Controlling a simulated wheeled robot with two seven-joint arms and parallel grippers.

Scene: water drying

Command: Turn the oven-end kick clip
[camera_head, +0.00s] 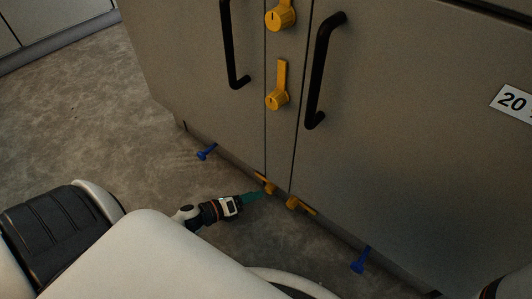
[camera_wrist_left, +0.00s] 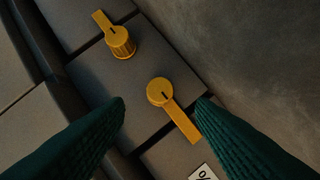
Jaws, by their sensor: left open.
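Two yellow kick clips sit low on the cabinet, one at the left (camera_head: 265,183) and one at the right (camera_head: 299,206) in the head view. The wrist view shows a nearer yellow clip (camera_wrist_left: 161,92) with its lever pointing down-right, and a farther yellow clip (camera_wrist_left: 121,42) with its lever pointing up-left. I cannot tell which is the oven-end clip. My left gripper (camera_head: 258,196) is low beside the clips, its dark green fingers open and empty. In the wrist view the nearer clip lies between the fingertips; contact is not visible. My right gripper is not seen.
Blue clips stand at the cabinet foot to the left (camera_head: 206,152) and right (camera_head: 359,262). Above are black door handles (camera_head: 320,72) and yellow knobs (camera_head: 277,98). The grey cabinet front (camera_head: 410,130) borders my gripper. Floor to the left (camera_head: 110,130) is clear.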

